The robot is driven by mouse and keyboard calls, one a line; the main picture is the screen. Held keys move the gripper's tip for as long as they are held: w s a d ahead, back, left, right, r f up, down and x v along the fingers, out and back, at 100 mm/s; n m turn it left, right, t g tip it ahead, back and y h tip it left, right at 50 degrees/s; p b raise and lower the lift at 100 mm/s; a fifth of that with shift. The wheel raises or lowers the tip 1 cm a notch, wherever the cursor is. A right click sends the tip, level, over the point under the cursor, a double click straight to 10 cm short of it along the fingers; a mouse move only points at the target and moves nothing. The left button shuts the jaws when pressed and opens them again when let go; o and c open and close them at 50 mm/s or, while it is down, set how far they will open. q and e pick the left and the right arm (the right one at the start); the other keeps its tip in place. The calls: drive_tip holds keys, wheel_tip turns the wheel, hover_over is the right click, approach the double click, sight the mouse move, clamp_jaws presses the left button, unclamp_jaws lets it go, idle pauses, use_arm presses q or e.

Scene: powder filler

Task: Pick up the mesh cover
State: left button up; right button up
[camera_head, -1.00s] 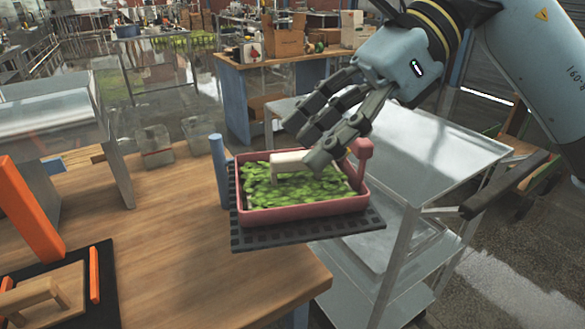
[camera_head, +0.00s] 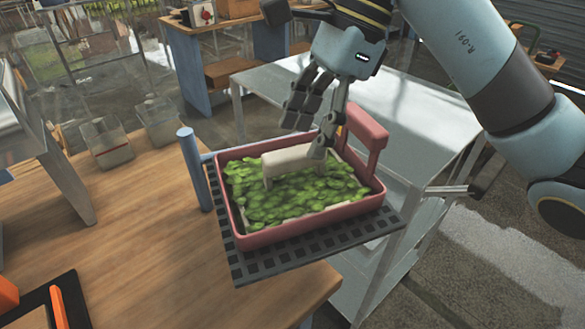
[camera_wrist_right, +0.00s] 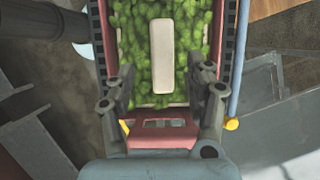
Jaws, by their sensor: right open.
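A pink tray (camera_head: 245,226) holds green leafy material (camera_head: 300,192). A beige bar handle (camera_head: 293,158) stands over the green; it appears to belong to the mesh cover, though I cannot make out the mesh itself. Pale edging shows along the inside of the tray. My right gripper (camera_head: 308,136) points down from above at the handle's right end. Contact with the handle cannot be judged. My left gripper is out of view.
The tray sits on a black grid plate (camera_head: 252,272) at the corner of a wooden table (camera_head: 150,230). A pink upright (camera_head: 365,135) rises at the tray's back right, and a blue post (camera_head: 195,170) stands left. Clear containers (camera_head: 107,142) stand further left. A metal cart (camera_head: 420,125) is behind.

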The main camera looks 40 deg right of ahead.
sight(299, 149)
drive_tip(key=shift+a+f, duration=0.15)
drive_tip(key=shift+f, duration=0.15)
drive_tip(key=p+x, duration=0.2)
drive_tip(key=x, duration=0.3)
drive_tip(key=shift+w+f, duration=0.1)
drive_tip(key=shift+w, duration=0.05)
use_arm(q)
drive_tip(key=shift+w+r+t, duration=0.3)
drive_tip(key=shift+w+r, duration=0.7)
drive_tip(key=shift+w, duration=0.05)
use_arm(e)
drive_tip(key=c, duration=0.4)
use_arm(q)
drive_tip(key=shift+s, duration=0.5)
use_arm(e)
clamp_jaws()
